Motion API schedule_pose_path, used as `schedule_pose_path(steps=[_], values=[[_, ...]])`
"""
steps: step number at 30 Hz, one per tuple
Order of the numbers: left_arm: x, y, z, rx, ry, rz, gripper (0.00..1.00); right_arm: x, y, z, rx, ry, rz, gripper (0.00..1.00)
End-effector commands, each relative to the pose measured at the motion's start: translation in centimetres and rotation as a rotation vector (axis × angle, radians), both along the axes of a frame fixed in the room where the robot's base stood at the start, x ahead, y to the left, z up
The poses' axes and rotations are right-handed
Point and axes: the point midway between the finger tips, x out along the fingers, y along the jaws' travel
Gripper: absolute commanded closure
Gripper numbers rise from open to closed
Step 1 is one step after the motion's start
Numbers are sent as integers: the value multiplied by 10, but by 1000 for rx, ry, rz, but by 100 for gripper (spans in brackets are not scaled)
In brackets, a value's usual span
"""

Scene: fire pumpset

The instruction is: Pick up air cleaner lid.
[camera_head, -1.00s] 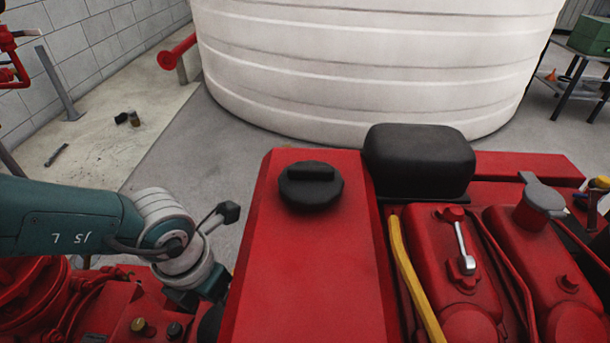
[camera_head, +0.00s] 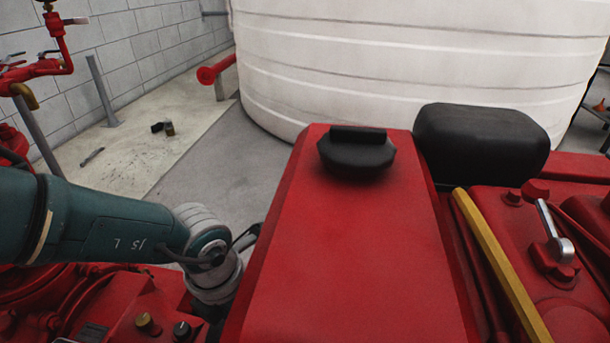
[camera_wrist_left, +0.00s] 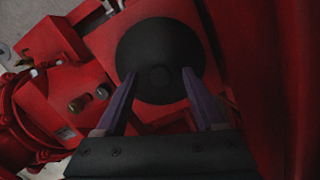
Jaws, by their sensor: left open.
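A round black disc with a small raised centre, which looks like the air cleaner lid (camera_wrist_left: 150,45), lies on red machinery in the left wrist view. My left gripper (camera_wrist_left: 158,77) is open, its two purple-grey fingers apart and pointing toward the disc; the fingertips overlap its lower and right parts in the picture. I cannot tell whether they touch it. Nothing is held. In the head view my left arm comes in from the left and bends down beside the red tank, which hides the gripper and the disc. My right gripper is not in view.
The tall red tank (camera_head: 350,250) with a black cap (camera_head: 357,150) stands just right of my left wrist. A black rounded cover (camera_head: 482,145) and a yellow bar (camera_head: 500,265) are further right. Small knobs (camera_wrist_left: 76,105) are left of the fingers.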

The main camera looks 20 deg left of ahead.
Motion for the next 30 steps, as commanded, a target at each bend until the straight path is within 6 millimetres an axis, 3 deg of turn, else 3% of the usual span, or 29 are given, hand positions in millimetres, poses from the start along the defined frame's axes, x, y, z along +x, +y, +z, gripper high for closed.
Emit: schedule_pose_path(steps=[6, 25, 30], values=[[1, 0, 0, 0, -1, 1, 29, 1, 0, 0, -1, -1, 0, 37], [0, 0, 0, 0, -1, 1, 100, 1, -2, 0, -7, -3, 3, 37], [1, 0, 0, 0, -1, 1, 100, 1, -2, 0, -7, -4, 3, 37]])
